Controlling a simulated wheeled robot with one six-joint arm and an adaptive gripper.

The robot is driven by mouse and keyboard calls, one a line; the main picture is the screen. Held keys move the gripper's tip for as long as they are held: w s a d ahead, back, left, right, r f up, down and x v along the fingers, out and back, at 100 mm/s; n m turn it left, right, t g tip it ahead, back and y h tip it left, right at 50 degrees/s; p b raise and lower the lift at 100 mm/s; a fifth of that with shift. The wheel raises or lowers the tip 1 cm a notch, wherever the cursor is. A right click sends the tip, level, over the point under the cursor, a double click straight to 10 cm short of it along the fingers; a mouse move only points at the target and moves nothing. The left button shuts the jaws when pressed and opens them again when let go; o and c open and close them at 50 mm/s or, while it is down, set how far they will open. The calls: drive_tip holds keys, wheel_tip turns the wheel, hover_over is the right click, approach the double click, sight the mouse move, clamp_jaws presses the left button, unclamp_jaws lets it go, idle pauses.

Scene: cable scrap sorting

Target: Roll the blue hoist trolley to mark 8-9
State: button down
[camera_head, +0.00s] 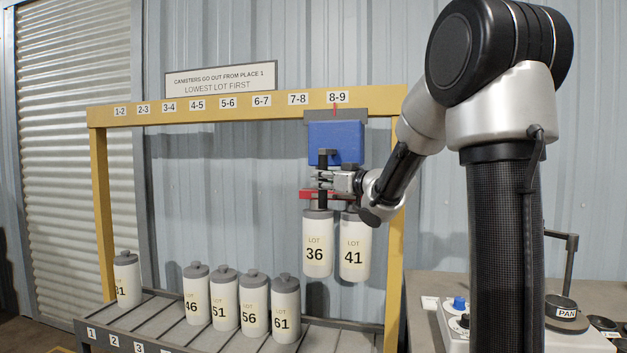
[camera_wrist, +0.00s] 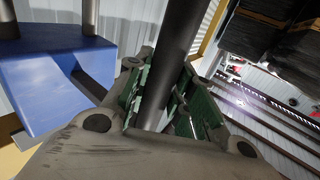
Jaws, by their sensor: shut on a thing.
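The blue hoist trolley (camera_head: 335,139) hangs from the yellow beam (camera_head: 215,110) near its right end. A thin red pointer at its top lines up with the mark 8-9 (camera_head: 337,97). Two white canisters, LOT 36 (camera_head: 317,243) and LOT 41 (camera_head: 355,247), hang side by side below it, above the rack. My gripper (camera_head: 322,181) is shut on the dark upright post (camera_wrist: 172,75) under the trolley. In the wrist view the post runs between the green-lined jaws, and the blue body (camera_wrist: 60,75) is at the left.
Several canisters stand in the rack (camera_head: 165,325): one at far left (camera_head: 127,278), then a gap, then LOT 46 (camera_head: 197,293) to LOT 61 (camera_head: 286,310). The yellow right post (camera_head: 394,260) is close beside LOT 41. A bench (camera_head: 425,290) with a pan (camera_head: 566,318) stands at right.

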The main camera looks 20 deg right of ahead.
drive_tip(key=shift+s+d, duration=0.3)
drive_tip(key=shift+d, duration=0.1)
drive_tip(key=shift+f, duration=0.1)
drive_tip(key=c, duration=1.2)
unclamp_jaws()
drive_tip(key=shift+s+d, duration=0.1)
drive_tip(key=shift+d, duration=0.1)
drive_tip(key=v, duration=1.2)
